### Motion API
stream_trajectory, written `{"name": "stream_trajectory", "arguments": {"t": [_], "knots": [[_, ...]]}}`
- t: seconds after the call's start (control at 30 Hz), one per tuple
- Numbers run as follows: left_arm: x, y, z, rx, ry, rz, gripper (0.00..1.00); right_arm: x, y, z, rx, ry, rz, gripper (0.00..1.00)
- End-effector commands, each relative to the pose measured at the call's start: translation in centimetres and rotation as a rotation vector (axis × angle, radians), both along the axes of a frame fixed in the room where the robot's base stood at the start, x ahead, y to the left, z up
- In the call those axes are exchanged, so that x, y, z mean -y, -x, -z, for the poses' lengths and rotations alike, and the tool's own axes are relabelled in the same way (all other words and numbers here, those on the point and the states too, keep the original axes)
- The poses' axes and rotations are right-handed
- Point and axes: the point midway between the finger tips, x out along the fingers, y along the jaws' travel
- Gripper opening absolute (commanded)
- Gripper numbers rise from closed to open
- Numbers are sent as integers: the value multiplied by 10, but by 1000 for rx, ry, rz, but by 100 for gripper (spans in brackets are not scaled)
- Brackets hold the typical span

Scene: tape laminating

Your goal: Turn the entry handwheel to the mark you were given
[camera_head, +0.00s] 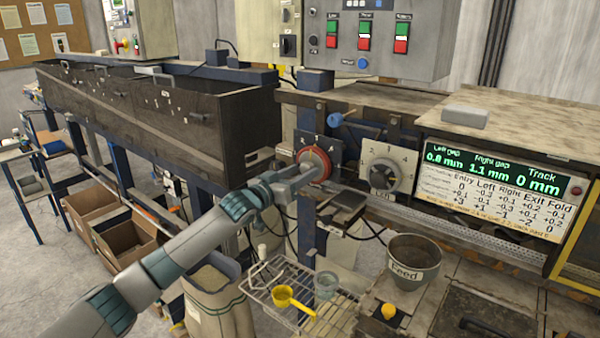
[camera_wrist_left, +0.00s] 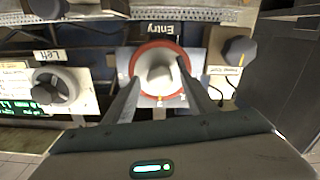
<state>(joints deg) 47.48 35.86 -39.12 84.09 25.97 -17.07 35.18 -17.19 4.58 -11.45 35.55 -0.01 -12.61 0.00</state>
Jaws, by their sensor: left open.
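The entry handwheel (camera_head: 321,152) has a red rim and sits on a dark plate with numbers around it, partly hidden by my gripper. In the left wrist view, the handwheel (camera_wrist_left: 159,43) has a pale hub, and the word Entry reads upside down beside it. My left gripper (camera_head: 311,171) is in front of the wheel. In the wrist view, the left gripper (camera_wrist_left: 160,77) is open, with one finger on each side of the hub, over the red rim; whether they touch cannot be told. My right gripper is in neither view.
A second handwheel (camera_head: 386,176), labelled Left, is to the right. A display (camera_head: 500,170) reads left gap 0.8 mm, right gap 1.1 mm, track 0 mm. Below are a wire rack (camera_head: 290,290) with a yellow scoop and a Feed pot (camera_head: 414,262). A dark trough (camera_head: 180,110) stands left.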

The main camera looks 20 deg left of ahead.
Motion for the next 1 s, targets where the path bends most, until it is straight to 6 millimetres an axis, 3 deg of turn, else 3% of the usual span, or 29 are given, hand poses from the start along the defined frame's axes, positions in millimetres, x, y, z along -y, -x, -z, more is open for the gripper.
{"name": "stream_trajectory", "arguments": {"t": [0.13,0.3,0.67,1.0], "knots": [[0,0,0,0,0,0,51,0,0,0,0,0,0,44],[0,0,0,0,0,0,10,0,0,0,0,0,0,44],[0,0,0,10,-27,-1,10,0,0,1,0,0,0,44],[0,0,1,67,-187,-1,10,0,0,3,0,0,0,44]]}}
